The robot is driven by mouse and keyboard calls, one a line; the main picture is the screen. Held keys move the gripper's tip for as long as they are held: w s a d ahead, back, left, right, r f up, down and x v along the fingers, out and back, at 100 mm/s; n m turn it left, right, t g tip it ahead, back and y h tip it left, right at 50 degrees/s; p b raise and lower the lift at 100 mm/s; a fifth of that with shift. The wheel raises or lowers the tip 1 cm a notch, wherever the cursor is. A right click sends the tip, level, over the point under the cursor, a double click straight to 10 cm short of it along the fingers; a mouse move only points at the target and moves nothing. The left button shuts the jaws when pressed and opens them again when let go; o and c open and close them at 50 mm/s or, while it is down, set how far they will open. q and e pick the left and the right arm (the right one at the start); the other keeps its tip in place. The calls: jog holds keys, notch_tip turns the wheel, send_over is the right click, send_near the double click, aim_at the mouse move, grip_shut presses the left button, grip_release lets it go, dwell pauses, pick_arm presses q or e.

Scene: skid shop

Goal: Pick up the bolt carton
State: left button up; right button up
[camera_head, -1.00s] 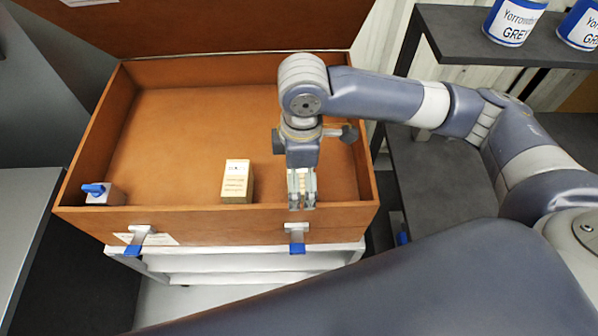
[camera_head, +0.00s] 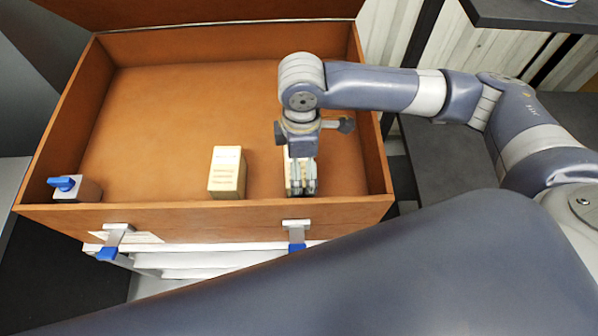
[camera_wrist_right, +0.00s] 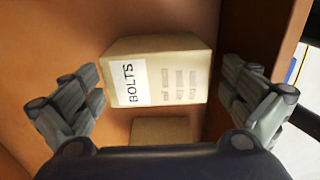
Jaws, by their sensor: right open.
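The bolt carton (camera_wrist_right: 155,75) is a cream box with a white "BOLTS" label, seen in the right wrist view between my spread fingers. A finger stands on each side of it with a visible gap. My right gripper (camera_head: 302,188) is open and reaches down inside the brown chest (camera_head: 130,217) near its front wall. In the head view the gripper largely hides a cream carton (camera_head: 288,165) at its fingers. My left gripper is not in view.
Another cream carton (camera_head: 228,172) stands left of the gripper. A cream box face (camera_wrist_right: 160,130) shows low in the wrist view. A small white piece with a blue handle (camera_head: 62,184) sits in the chest's front left corner. The chest floor behind is clear.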

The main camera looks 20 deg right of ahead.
jog(key=shift+w+a+f+p, duration=0.1)
jog(key=shift+w+f+p, duration=0.05)
jog(key=shift+f, duration=1.45)
jog(key=shift+w+f+p, duration=0.1)
jog(key=shift+f+p, duration=0.05)
jog(key=shift+f, duration=1.45)
jog(key=c, duration=1.2)
jog(key=shift+o, duration=0.2)
